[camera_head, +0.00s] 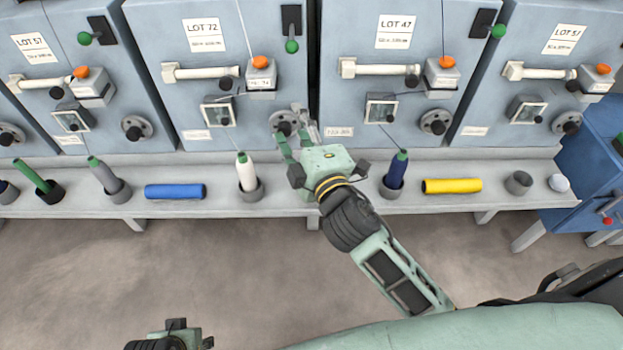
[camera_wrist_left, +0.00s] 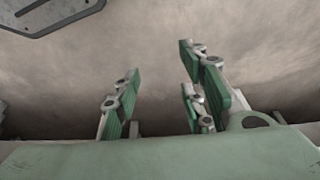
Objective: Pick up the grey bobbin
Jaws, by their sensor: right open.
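The grey bobbin (camera_head: 104,177) has a green tip and stands tilted in a dark grey cup on the shelf at the left. My right gripper (camera_head: 294,130) is open, above the shelf in front of the knob of the LOT 72 unit. It is well to the right of the grey bobbin, with the white bobbin between them. My left gripper shows only in part at the bottom edge of the head view. In the left wrist view my left gripper (camera_wrist_left: 162,92) has its fingers apart with nothing between them, over bare floor.
The shelf (camera_head: 330,200) also bears a green stick-like bobbin (camera_head: 32,175), a lying blue roll (camera_head: 175,191), the white bobbin (camera_head: 244,171), a navy bobbin (camera_head: 396,172) and a lying yellow roll (camera_head: 452,186). Blue-grey machine units (camera_head: 225,120) rise behind it. The floor in front is clear.

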